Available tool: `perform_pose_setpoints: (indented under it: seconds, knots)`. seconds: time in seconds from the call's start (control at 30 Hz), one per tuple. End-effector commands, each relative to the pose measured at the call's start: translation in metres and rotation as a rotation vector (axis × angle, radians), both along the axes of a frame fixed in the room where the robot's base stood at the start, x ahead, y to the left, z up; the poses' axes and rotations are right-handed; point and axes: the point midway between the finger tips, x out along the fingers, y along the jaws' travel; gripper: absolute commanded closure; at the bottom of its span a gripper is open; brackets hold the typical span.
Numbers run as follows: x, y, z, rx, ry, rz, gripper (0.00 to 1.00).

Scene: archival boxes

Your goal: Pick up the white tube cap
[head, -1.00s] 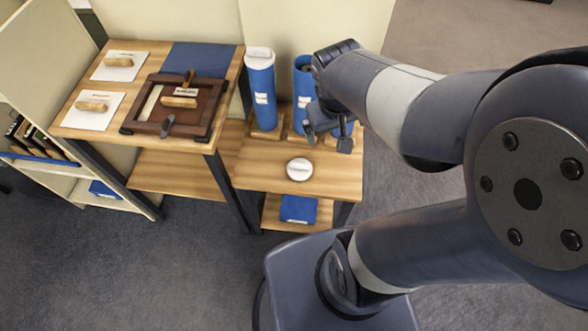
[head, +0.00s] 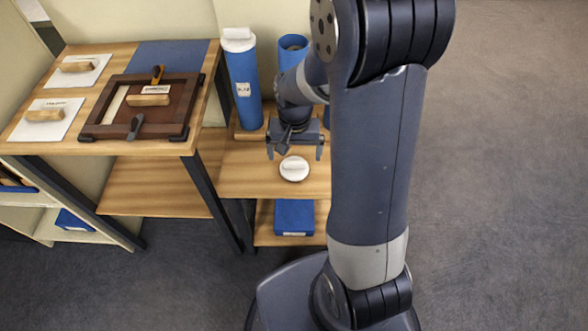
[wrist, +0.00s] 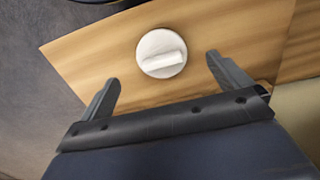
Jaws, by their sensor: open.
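The white tube cap (head: 294,169) is a round disc with a raised bar across its top. It lies flat on the lower wooden shelf top, near its front edge. In the wrist view the cap (wrist: 161,53) sits between the lines of my two fingers, a little beyond their tips. My gripper (head: 295,152) is open and empty, just behind and above the cap in the head view. In the wrist view my gripper (wrist: 163,75) has its fingers spread wider than the cap. I see no contact with the cap.
A blue tube with a white cap (head: 241,80) stands behind left; an open blue tube (head: 293,45) stands behind my arm. A taller table (head: 60,150) at left holds a brown wooden frame (head: 109,116) and white cards. A blue box (head: 294,217) lies on the shelf below.

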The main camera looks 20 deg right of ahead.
Motion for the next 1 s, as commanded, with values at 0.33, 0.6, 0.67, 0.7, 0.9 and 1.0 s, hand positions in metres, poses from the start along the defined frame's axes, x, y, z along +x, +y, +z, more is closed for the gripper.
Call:
perform_pose_setpoints:
  seconds: [0.33,0.6,0.67,0.7,0.9,1.0]
  knots:
    - [0.001,0.0,-0.041,0.0,0.002,0.002,0.03]
    - [0.002,0.0,-0.061,-0.001,-0.002,0.002,0.03]
    - [0.002,0.0,-0.061,-0.001,-0.002,0.002,0.03]
    - [0.002,0.0,-0.06,-0.001,-0.002,0.002,0.03]
    - [0.002,0.0,-0.06,-0.001,-0.002,0.002,0.13]
    - [0.002,0.0,-0.06,-0.001,-0.002,0.002,0.22]
